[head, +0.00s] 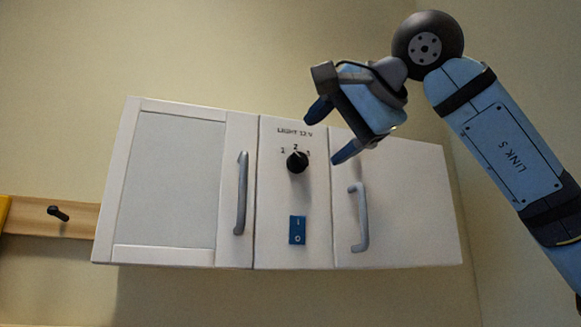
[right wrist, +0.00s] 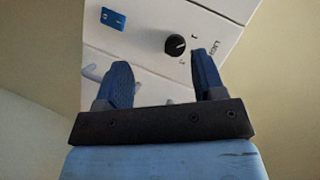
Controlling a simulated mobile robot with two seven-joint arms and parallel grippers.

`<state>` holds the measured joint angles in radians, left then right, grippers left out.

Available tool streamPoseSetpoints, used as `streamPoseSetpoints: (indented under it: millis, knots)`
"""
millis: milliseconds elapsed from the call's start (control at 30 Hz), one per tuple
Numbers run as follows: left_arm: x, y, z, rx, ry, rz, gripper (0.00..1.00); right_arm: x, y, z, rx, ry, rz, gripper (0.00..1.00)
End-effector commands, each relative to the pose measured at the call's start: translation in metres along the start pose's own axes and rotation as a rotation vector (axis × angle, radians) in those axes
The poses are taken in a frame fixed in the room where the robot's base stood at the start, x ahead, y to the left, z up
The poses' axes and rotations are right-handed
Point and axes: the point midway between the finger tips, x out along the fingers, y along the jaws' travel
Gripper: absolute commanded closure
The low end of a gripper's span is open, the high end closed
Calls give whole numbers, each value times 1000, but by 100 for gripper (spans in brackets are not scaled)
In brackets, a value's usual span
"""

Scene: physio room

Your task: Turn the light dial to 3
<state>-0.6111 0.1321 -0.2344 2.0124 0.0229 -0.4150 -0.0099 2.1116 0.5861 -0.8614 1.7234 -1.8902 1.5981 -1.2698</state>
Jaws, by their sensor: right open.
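The light dial (head: 297,162) is a round black knob on the middle panel of a white wall cabinet. The numbers 1, 2 and 3 stand around its upper side, under the label "LIGHT 12 V". Its pale mark is small and seems to point up near the 2; I cannot tell exactly. My right gripper (head: 332,131) is open and empty, with blue fingers spread above and to the right of the dial, apart from it. In the right wrist view the dial (right wrist: 175,44) shows beyond the open fingers (right wrist: 160,66). My left gripper is not in view.
The cabinet (head: 400,205) has grey door handles on both sides of the panel, left (head: 241,195) and right (head: 358,218). A blue rocker switch (head: 297,230) sits below the dial. A wooden rail with a black peg (head: 58,213) is at the far left.

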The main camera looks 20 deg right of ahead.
Motion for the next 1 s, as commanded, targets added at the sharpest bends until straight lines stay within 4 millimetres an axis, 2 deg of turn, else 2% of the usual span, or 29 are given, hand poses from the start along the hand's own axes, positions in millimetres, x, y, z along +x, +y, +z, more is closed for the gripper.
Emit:
streamPoseSetpoints:
  millis: [33, 100, 200, 267, 467, 800, 1000]
  knots:
    - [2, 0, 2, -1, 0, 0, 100, -18, -5, -7, -22, 59, -4, 37]
    - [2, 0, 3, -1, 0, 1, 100, -34, -9, -14, -44, 115, -3, 37]
    - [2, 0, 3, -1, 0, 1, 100, -44, -13, -20, -57, 156, -1, 37]
    - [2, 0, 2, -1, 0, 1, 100, -44, -13, -21, -60, 164, 1, 37]
    - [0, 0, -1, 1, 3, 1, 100, -16, -14, -26, -60, 160, 4, 37]
    - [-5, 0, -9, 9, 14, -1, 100, 54, -15, -37, -58, 158, 2, 37]
    - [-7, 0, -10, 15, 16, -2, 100, 80, -14, -41, -58, 158, 1, 37]
